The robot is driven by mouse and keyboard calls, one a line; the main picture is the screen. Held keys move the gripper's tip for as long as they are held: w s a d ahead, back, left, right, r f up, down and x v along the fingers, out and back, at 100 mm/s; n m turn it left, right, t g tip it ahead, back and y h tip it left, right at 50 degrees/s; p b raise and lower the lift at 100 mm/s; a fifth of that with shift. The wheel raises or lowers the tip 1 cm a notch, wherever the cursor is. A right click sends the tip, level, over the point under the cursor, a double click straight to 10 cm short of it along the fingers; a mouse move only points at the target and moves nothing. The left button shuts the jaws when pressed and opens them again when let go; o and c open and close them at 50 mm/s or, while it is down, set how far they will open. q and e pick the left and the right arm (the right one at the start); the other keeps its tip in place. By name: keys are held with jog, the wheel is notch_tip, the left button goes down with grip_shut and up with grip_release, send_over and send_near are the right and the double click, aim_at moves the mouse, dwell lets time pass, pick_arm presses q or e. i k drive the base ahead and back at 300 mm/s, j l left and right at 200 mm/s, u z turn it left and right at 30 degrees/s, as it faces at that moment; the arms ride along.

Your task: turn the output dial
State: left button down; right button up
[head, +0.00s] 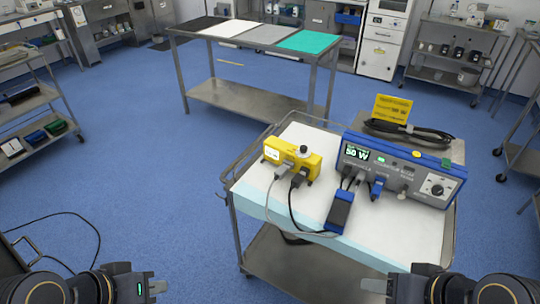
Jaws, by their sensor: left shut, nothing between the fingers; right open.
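The output dial (438,187) is a dark round knob on a white panel at the right end of the front of a blue and grey unit (403,170). The unit stands on a cart, and its lit display (356,153) reads 50 W. The dial's exact pointer angle is too small to tell. My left gripper (157,287) is shut and empty at the bottom left, well away from the cart. My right gripper (372,291) is open and empty at the bottom, in front of and below the unit, apart from the dial.
The cart (275,214) also carries a yellow box (293,158) with plugged cables and a blue handheld piece (340,211).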

aim_at(437, 190)
jog(key=z, duration=1.4)
